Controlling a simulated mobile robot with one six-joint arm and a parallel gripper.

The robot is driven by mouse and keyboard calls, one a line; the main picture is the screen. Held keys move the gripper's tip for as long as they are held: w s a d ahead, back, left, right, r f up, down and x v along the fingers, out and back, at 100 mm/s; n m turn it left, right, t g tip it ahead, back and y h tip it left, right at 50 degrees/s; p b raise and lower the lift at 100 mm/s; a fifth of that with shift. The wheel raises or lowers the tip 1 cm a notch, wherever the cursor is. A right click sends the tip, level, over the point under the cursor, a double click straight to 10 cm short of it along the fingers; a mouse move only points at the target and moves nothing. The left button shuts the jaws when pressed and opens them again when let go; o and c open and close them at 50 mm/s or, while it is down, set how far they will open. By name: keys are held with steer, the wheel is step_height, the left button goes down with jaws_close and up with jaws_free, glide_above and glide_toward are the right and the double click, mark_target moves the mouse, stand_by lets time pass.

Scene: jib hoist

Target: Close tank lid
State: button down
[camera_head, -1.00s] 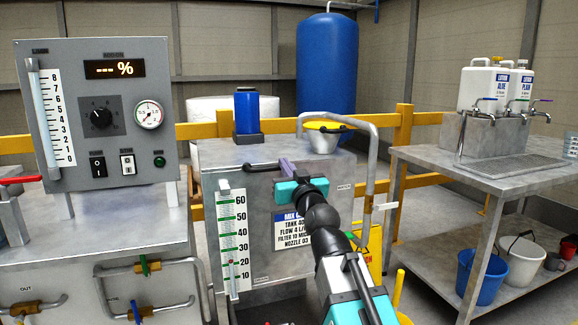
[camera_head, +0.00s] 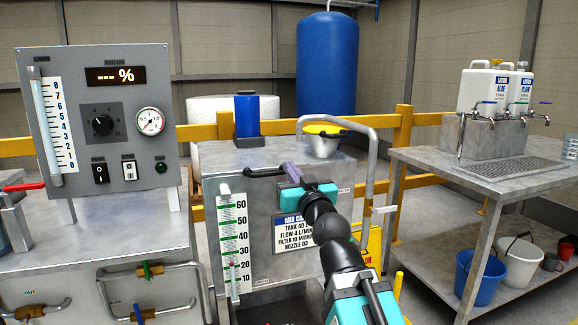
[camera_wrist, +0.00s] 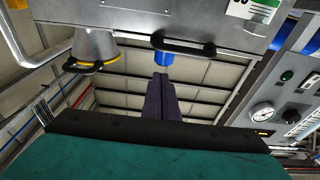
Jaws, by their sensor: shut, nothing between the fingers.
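The grey metal tank (camera_head: 262,205) stands in the middle of the head view, with a green-and-white level scale on its front. A black bar handle (camera_head: 264,172) lies at the upper front edge; in the wrist view the black handle (camera_wrist: 184,46) crosses a metal face at the top. I cannot tell the lid's outline or whether it is open. My gripper (camera_head: 291,171) is shut and empty, its purple fingers just right of the handle in the head view. In the wrist view the fingertips (camera_wrist: 160,79) appear apart from the handle, with the blue canister behind.
A bent grey pipe (camera_head: 372,150) curves at the right. A control panel (camera_head: 100,120) is at left, a steel bench (camera_head: 440,165) at right.

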steer(key=shift+s+d+f+b, duration=0.2)
steer(key=shift+s+f+b, duration=0.35)
steer(key=shift+b, duration=0.35)
steer(key=shift+s+d+f+b, duration=0.1)
steer(key=shift+s+b, duration=0.15)
steer(key=shift+b, duration=0.3)
steer(key=s+b, duration=0.1)
steer(key=b, duration=0.1)
steer(key=s+f+b, duration=0.1)
steer(key=b, duration=0.2)
steer(key=s+d+b, duration=0.1)
steer(key=b, duration=0.1)
steer(key=shift+d+f, duration=0.1)
steer(key=shift+f, duration=0.25)
steer(key=shift+r, duration=0.1)
